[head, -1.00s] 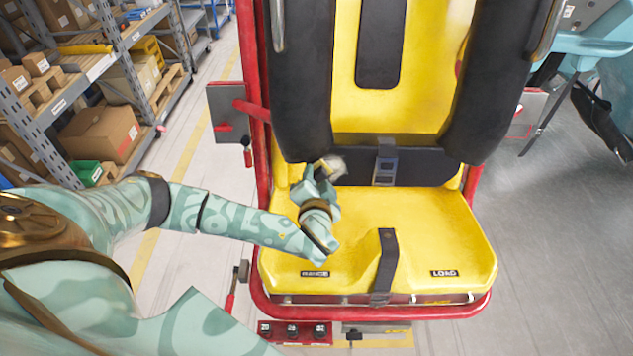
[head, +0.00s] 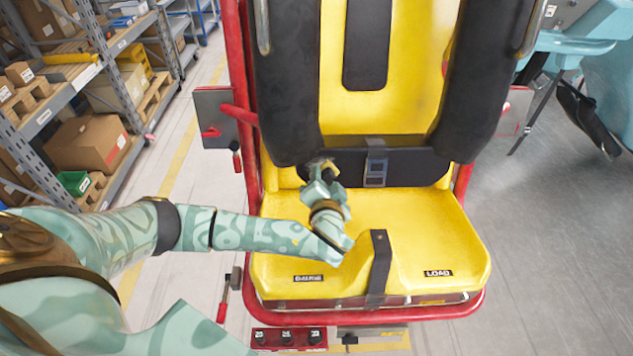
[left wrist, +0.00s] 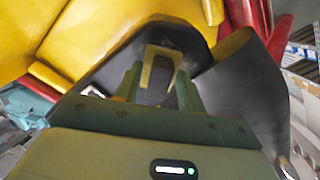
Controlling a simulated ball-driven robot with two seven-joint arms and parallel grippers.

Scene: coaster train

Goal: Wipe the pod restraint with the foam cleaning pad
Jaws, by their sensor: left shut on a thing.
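The pod restraint is a pair of thick black padded shoulder bars, left (head: 288,85) and right (head: 485,85), in front of the yellow seat back. My left gripper (head: 321,172) is shut on a small tan-yellow piece, likely the foam cleaning pad (head: 323,164), just right of the left bar's lower end. In the left wrist view the fingers (left wrist: 157,85) stand on either side of the yellowish pad (left wrist: 158,54), with a black padded surface right behind it. Whether the pad touches this surface I cannot tell. My right gripper is not in view.
The yellow seat (head: 425,235) with a black centre strap (head: 379,265) lies below my gripper. A black lap belt with a buckle (head: 375,168) crosses to the right. Red frame tubes (head: 243,60) edge the pod.

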